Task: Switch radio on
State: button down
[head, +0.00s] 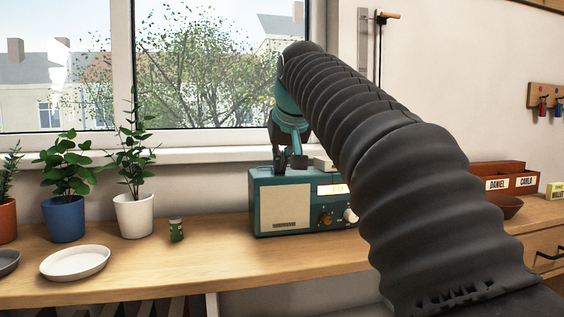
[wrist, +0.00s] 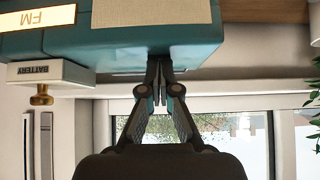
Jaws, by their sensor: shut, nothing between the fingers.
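The teal radio (head: 285,209) stands on the wooden counter below the window, with a cream speaker front, a bright dial panel and knobs. In the wrist view the radio (wrist: 130,50) appears upside down, with a glowing panel marked FM (wrist: 45,18). A white box marked BATTERY (wrist: 48,72) with a brass knob (wrist: 41,95) sits against its top; in the head view its pale top (head: 323,163) shows. My gripper (head: 290,168) is shut and empty, pointing down at the radio's top. Its fingertips (wrist: 158,65) are at or very near the casing; contact is unclear.
Left of the radio are a small green can (head: 176,231), a white plate (head: 75,263) and potted plants (head: 133,214). The counter before the radio is clear.

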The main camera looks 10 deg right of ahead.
jog(key=shift+r, duration=0.15)
jog(key=shift+r+p, duration=0.65)
jog(key=shift+p, duration=0.25)
jog(key=shift+r+p, duration=0.35)
jog(key=shift+p, duration=0.05)
notch_tip(320, 180, up, 3)
jog(key=shift+s+r+p, duration=0.15)
jog(key=shift+r+p, duration=0.05)
jog(key=shift+p, duration=0.85)
jog(key=s+f+v, duration=0.1)
jog(key=v, duration=0.8)
jog(key=shift+s+r, duration=0.15)
jog(key=shift+s, duration=0.35)
jog(key=s+f+g, duration=0.1)
jog(key=s+f, duration=0.6)
jog(key=f, duration=0.7)
jog(key=s+f+g, duration=0.1)
jog(key=s+f, duration=0.6)
jog(key=f, duration=0.7)
jog(key=s+f, duration=0.7)
jog(key=f, duration=0.7)
jog(key=shift+g, duration=0.4)
